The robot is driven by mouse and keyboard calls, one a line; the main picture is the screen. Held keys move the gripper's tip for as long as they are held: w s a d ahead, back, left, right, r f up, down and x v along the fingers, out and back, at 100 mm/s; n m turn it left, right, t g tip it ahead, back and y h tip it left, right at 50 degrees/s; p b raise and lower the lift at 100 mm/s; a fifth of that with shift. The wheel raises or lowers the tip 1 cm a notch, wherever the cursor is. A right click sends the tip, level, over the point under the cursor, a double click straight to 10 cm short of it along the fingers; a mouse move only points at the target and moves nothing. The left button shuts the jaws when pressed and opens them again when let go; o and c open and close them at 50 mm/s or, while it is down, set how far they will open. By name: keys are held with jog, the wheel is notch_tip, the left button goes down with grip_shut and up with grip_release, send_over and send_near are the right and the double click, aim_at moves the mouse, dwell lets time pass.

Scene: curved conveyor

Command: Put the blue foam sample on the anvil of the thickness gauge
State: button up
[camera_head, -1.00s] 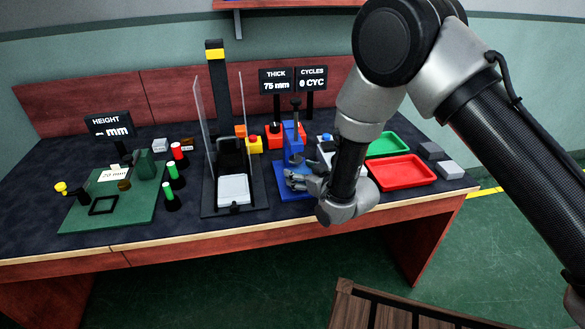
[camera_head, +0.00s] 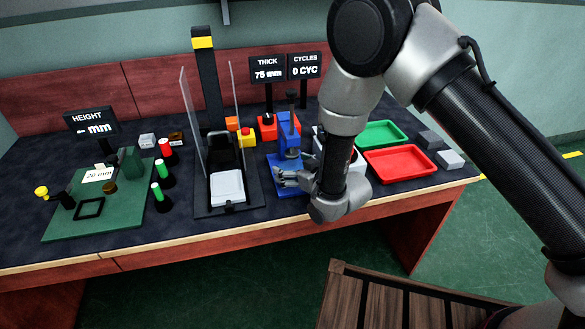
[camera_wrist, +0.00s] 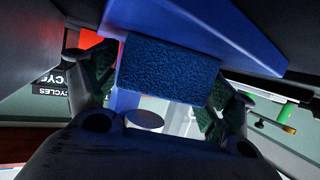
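The blue foam sample (camera_wrist: 170,70) is a textured dark blue block between the two fingers of my gripper (camera_wrist: 160,85) in the wrist view. The fingers close on its two sides. Contact between foam and anvil is not visible.
A clear-shielded press (camera_head: 228,186) stands left of the gauge. A red tray (camera_head: 400,163) and a green tray (camera_head: 382,134) lie to the right, with grey blocks (camera_head: 449,160) beyond. The display (camera_head: 268,69) reads THICK 75 mm.

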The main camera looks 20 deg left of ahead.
jog(key=shift+d+r, duration=0.1)
jog(key=shift+r, duration=0.1)
jog(key=v, duration=1.1)
jog(key=shift+s+d+r, duration=0.15)
jog(key=shift+s+d, duration=0.1)
jog(key=shift+s, duration=0.1)
jog(key=w+d+r+m+h, duration=0.3)
jog(key=w+d+r, duration=0.5)
jog(key=w+d+r+m+h, duration=0.1)
jog(key=d+r+h, duration=0.1)
jog(key=d+r, duration=0.45)
jog(key=w+d+r+m+h, duration=0.1)
jog(key=d+r+h, duration=0.15)
jog(key=d, duration=0.65)
jog(key=s+d+r+m+h, duration=0.15)
jog(key=s+d+r, duration=0.4)
jog(key=d, duration=0.55)
jog(key=s+d+r+m+g+h, duration=0.1)
jog(key=s+d+r+m+g, duration=0.1)
jog(key=s+d, duration=0.4)
jog(key=s+d+r+m+g+h, duration=0.1)
jog(key=s+d+r, duration=0.3)
jog(key=s, duration=1)
jog(key=d+m+g, duration=0.1)
jog(key=d, duration=0.2)
